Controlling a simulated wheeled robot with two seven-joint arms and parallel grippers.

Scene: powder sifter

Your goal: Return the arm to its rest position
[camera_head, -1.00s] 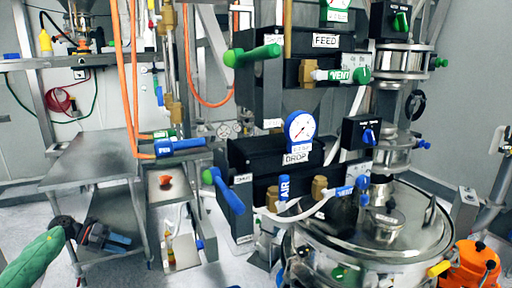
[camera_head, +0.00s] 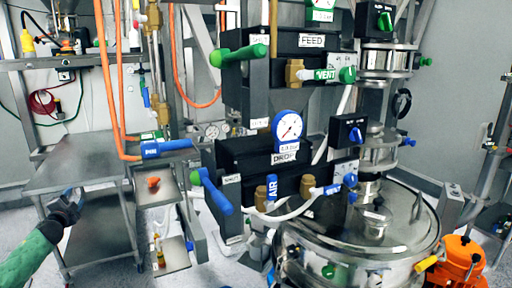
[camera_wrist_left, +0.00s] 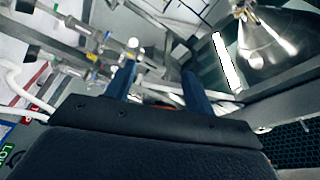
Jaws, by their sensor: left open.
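My left arm (camera_head: 30,258), in a green sleeve, comes in from the lower left of the head view. My left gripper (camera_head: 74,196) is in front of the grey metal bench at the left, small and partly seen end-on. In the left wrist view its two blue fingers (camera_wrist_left: 159,72) stand apart with nothing held between them. My right gripper is not in view.
A grey metal bench (camera_head: 85,160) stands behind the left gripper. The black sifter housing (camera_head: 255,160) with a gauge (camera_head: 288,128) and coloured valve handles fills the middle. A round steel vessel (camera_head: 350,250) stands at front right. Floor shows between bench and housing.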

